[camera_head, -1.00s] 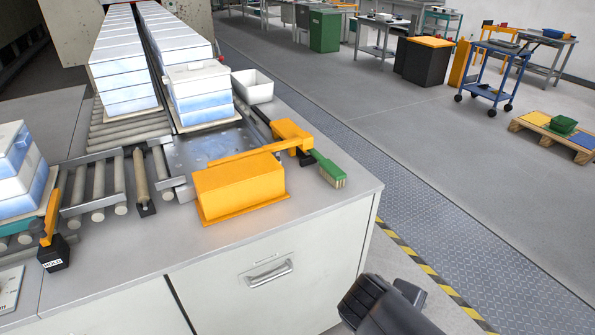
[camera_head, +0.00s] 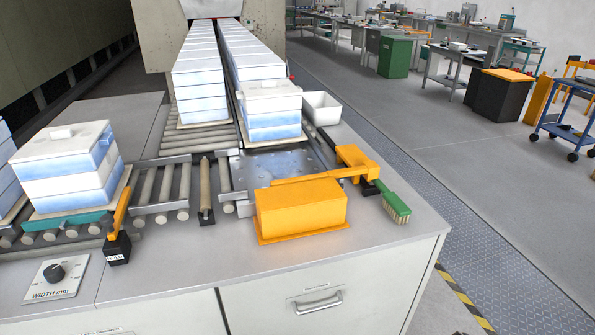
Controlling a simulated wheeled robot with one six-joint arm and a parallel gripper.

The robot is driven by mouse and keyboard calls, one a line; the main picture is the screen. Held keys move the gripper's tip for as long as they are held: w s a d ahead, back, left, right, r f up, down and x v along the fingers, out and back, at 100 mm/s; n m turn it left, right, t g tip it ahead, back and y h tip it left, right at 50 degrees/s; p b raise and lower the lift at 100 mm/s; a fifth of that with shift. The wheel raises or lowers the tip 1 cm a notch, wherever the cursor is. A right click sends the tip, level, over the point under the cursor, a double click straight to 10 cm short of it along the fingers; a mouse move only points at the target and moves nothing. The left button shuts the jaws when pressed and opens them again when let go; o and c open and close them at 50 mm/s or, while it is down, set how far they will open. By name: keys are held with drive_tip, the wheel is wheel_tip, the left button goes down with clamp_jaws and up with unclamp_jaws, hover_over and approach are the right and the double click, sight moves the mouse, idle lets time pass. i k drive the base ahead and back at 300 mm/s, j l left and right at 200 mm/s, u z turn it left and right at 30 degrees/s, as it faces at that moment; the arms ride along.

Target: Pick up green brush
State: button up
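The green brush (camera_head: 392,202) lies near the right end of the grey counter (camera_head: 420,228). Its green back faces up and its pale bristles face the front right. It rests beside the orange mechanism (camera_head: 355,160), with its far end close to that mechanism's dark base; I cannot tell whether they touch. My gripper is not in view.
An orange box-shaped housing (camera_head: 300,208) stands just left of the brush. A white bin (camera_head: 321,108) sits behind. Roller conveyors carry blue-white stacks (camera_head: 270,108). A black HOLD lever block (camera_head: 117,246) and a width dial (camera_head: 55,277) are at left. Open floor lies right of the counter.

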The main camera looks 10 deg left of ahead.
sight(400, 211)
drive_tip(key=i+l+z, duration=0.2)
drive_tip(key=i, duration=0.3)
drive_tip(key=i+l+z, duration=0.2)
drive_tip(key=i, duration=0.35)
drive_tip(key=j, duration=0.1)
